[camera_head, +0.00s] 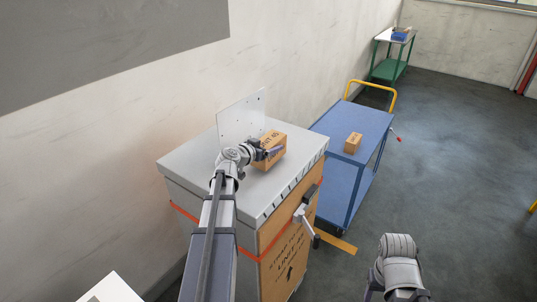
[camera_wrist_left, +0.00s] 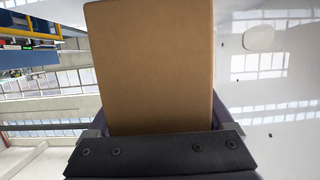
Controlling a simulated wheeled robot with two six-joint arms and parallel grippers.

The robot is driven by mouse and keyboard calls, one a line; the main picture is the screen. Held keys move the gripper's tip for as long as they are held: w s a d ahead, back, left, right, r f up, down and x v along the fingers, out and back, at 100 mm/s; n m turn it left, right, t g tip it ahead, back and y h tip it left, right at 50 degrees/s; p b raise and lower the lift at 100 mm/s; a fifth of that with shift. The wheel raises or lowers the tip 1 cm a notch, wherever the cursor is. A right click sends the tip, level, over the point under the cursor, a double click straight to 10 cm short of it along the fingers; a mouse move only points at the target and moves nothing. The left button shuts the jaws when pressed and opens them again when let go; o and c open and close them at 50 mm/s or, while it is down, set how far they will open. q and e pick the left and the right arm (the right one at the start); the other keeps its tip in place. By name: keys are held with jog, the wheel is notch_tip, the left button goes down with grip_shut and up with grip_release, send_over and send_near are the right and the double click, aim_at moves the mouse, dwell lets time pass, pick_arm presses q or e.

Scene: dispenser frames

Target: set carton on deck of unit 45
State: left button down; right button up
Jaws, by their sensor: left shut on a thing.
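The carton (camera_head: 270,146) is a small brown box with dark print, above the grey deck (camera_head: 206,163) of a strapped unit whose front print seems to read unit 45. My left gripper (camera_head: 273,153) is shut on the carton. In the left wrist view the carton (camera_wrist_left: 152,60) stands between the jaws (camera_wrist_left: 158,125), its plain face filling the middle. I cannot tell whether its underside touches the deck. My right gripper is not in view; only part of my right arm shows at the lower right.
A white upright plate (camera_head: 241,115) stands on the deck behind the carton. A blue cart (camera_head: 352,118) with a small brown box (camera_head: 352,143) stands right of the unit. A green-framed table (camera_head: 390,62) is farther back. Open floor (camera_head: 445,165) lies to the right.

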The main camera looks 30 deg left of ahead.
pick_arm(q)
jog(key=shift+f+b, duration=0.35)
jog(key=shift+f, duration=0.5)
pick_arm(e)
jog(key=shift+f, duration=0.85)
pick_arm(q)
jog(key=shift+f, duration=0.15)
grip_release()
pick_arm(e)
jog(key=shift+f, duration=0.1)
pick_arm(q)
jog(key=shift+r, duration=0.3)
jog(key=d+p+v, duration=0.1)
jog(key=p+v, duration=0.2)
jog(key=v, duration=0.9)
jog(key=shift+a+p, duration=0.3)
jog(key=shift+a, duration=0.2)
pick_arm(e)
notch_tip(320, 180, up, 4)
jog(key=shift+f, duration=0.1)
pick_arm(q)
jog(key=shift+f, duration=0.2)
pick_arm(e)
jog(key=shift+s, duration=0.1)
